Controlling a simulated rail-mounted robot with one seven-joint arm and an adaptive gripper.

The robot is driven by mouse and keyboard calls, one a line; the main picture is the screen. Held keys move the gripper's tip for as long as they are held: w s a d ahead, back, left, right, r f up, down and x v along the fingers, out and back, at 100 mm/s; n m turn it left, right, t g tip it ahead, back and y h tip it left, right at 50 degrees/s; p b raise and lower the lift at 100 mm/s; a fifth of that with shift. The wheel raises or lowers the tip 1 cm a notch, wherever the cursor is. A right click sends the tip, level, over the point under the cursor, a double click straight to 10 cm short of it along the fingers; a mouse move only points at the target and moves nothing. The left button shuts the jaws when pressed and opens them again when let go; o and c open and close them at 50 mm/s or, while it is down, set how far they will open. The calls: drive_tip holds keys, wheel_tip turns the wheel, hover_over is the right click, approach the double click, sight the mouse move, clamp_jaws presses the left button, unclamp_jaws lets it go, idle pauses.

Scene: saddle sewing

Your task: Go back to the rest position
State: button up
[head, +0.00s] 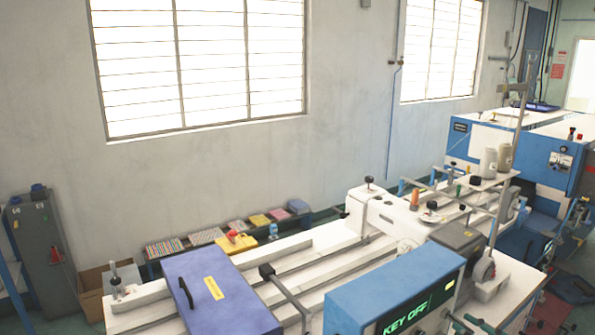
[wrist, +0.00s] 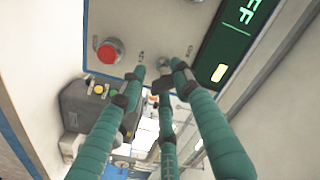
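My gripper (wrist: 160,72) shows in the wrist view as three teal fingers with dark joints. Its fingertips are apart, in front of a light machine panel. A small grey round fitting (wrist: 161,60) on the panel lies between the tips; I cannot tell whether they touch it. I see nothing held. The green-lit display (wrist: 238,40) is to the right of the tips. In the head view the display (head: 408,318) reads "KEY OFF" on the blue-topped control box (head: 395,285).
A red button (wrist: 108,52) sits on the panel left of the fingertips. The long white sewing machine (head: 330,262) has a blue cover (head: 220,290) at left. A grey box with coloured buttons (wrist: 90,108) is below the panel. Blue machines (head: 475,145) stand at the right.

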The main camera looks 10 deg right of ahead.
drive_tip(key=m, duration=0.1)
drive_tip(key=m+p, duration=0.1)
drive_tip(key=shift+a+r+m, duration=0.15)
drive_tip(key=shift+m, duration=0.25)
drive_tip(key=shift+b+v, duration=1.05)
drive_tip(key=shift+v, duration=1.35)
